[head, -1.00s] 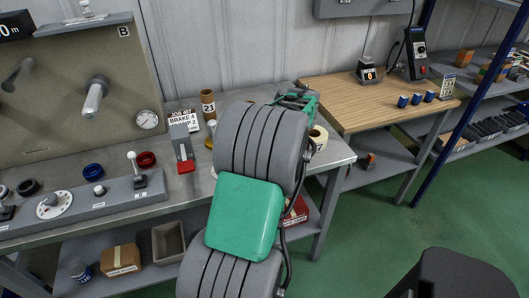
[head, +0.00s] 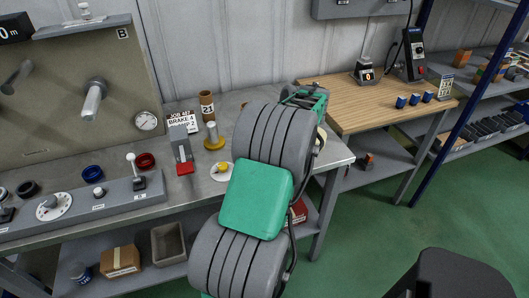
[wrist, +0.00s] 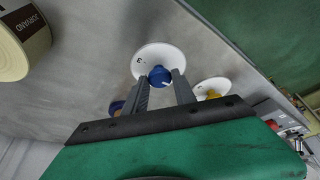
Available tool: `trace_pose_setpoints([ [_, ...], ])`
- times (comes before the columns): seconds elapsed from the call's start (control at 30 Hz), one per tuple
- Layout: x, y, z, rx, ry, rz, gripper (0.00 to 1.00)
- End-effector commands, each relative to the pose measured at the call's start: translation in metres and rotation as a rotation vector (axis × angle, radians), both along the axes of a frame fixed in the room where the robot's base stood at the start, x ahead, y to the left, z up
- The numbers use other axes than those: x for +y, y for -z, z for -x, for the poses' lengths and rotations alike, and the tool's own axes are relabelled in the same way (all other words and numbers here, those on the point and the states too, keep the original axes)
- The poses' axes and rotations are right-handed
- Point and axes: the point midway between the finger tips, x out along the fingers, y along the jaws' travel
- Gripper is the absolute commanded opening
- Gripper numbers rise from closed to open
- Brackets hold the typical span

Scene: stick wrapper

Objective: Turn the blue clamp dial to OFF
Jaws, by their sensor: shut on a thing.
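The blue clamp dial (wrist: 160,76) sits on a round white plate (wrist: 150,57) in the wrist view. It has a white pointer mark, and a single dark character shows on the plate to its left. My gripper (wrist: 160,82) has one finger on each side of the dial and is shut on it. No OFF mark is readable. In the head view my arm hides the blue dial and my gripper. A yellow dial (head: 222,168) on its own white plate shows just left of my arm; it also shows in the wrist view (wrist: 212,94), right of my gripper.
A job card (head: 182,122) reading brake 4, clamp 2 stands at the back of the metal bench. A red-ended lever (head: 184,160), a brass-based post (head: 214,137) and a brown roll (head: 207,105) stand near it. A cream roll (wrist: 22,45) lies left in the wrist view.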

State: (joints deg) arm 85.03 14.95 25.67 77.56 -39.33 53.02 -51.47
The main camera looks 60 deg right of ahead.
Motion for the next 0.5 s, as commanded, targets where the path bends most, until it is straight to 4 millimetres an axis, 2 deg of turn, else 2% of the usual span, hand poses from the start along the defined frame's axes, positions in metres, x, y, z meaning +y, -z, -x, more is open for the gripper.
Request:
trace_pose_setpoints([
  [0.13, -0.0005, -0.0006, 0.0001, 0.0, 0.002, 0.001, 0.0],
  [0.17, -0.0005, -0.0005, 0.0001, 0.0, 0.002, 0.001, 0.35],
  [0.4, -0.0002, -0.0002, -0.0001, 0.0, 0.001, 0.001, 0.54],
  [0.5, -0.0001, -0.0001, -0.0002, 0.0, 0.001, 0.001, 0.54],
])
